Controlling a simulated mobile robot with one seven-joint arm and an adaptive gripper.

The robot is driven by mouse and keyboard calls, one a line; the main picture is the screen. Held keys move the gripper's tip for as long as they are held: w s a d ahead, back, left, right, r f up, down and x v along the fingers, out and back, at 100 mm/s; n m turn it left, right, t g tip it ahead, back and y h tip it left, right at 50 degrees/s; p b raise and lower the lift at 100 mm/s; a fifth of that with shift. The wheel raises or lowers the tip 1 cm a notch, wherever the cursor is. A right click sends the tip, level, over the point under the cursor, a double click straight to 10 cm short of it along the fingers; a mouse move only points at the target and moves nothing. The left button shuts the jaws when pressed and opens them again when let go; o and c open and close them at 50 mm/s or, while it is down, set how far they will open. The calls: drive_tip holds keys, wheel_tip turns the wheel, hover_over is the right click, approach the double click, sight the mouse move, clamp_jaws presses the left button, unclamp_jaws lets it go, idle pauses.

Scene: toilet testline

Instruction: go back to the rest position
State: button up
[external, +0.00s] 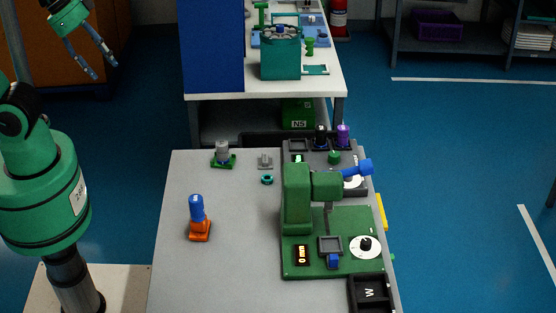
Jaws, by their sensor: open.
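My gripper (92,62) is at the upper left of the external view, raised clear of the table and to the left of it. Its two fingers are spread apart with nothing between them. The green arm runs along the left edge, and part of it is outside the picture. The task names no other object.
A grey table (180,275) holds a green press-like machine (298,200), an orange-based blue piece (199,222), a grey piece on a green base (222,155) and a dark tray (372,292). A white bench (215,113) with a blue panel (212,50) stands behind. The table's left part is mostly bare.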

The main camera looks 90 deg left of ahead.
wheel_tip(320, 180, down, 9)
drive_tip(key=b, duration=0.8)
drive_tip(key=shift+b, duration=0.4)
